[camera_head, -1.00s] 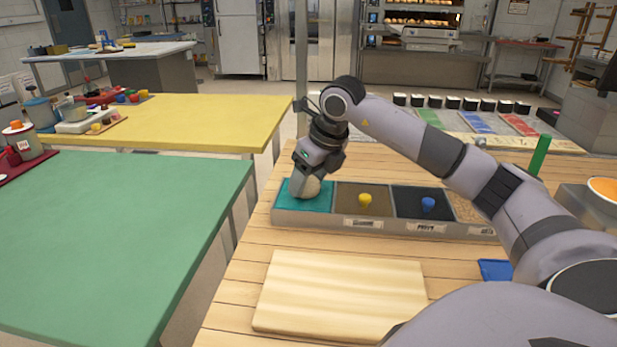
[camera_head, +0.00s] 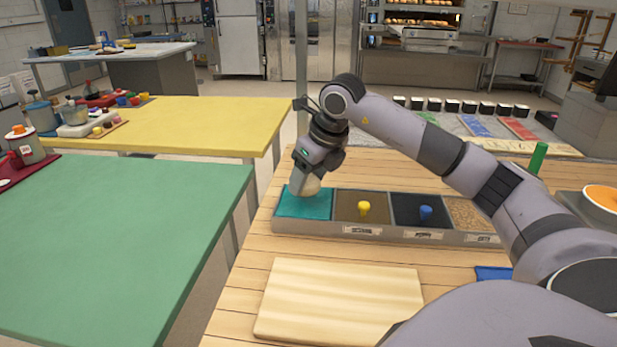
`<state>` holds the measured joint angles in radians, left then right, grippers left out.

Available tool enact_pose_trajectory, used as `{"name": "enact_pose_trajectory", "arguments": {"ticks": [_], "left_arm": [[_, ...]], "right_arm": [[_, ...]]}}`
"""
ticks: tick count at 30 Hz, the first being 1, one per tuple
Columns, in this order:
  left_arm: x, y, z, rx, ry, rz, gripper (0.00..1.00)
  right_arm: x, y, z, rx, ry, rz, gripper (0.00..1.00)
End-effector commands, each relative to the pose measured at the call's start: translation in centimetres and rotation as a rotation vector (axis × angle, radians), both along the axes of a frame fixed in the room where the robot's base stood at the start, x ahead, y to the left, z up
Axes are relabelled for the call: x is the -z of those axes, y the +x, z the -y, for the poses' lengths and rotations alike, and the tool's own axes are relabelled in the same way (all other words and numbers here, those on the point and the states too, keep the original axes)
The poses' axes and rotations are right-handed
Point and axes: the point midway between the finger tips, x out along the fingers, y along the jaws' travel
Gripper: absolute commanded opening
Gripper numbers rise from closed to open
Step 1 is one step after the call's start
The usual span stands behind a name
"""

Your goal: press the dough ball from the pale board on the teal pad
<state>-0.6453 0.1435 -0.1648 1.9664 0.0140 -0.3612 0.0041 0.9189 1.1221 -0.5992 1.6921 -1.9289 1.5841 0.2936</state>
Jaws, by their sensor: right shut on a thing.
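The pale dough ball (camera_head: 312,186) is between the fingers of my right gripper (camera_head: 305,184), which is shut on it. The gripper points down over the teal pad (camera_head: 300,208), the leftmost section of the grey tray. The ball is at the upper part of the pad; I cannot tell whether it touches the surface. The pale board (camera_head: 338,303) lies bare on the wooden table in front of the tray. My left gripper is not in view.
A green upright post (camera_head: 538,157) stands at the right. A green table (camera_head: 120,235) and a yellow table (camera_head: 190,125) are at the left.

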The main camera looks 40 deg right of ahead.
Motion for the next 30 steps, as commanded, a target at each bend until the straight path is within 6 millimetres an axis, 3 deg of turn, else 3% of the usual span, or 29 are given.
{"name": "enact_pose_trajectory", "arguments": {"ticks": [18, 30], "left_arm": [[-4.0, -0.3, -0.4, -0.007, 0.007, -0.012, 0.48], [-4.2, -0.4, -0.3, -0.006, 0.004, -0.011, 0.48]], "right_arm": [[-5.4, 0.0, 0.0, 0.0, 0.0, 0.002, 0.28], [-5.7, 0.0, 0.0, 0.0, 0.0, 0.002, 0.28]]}}
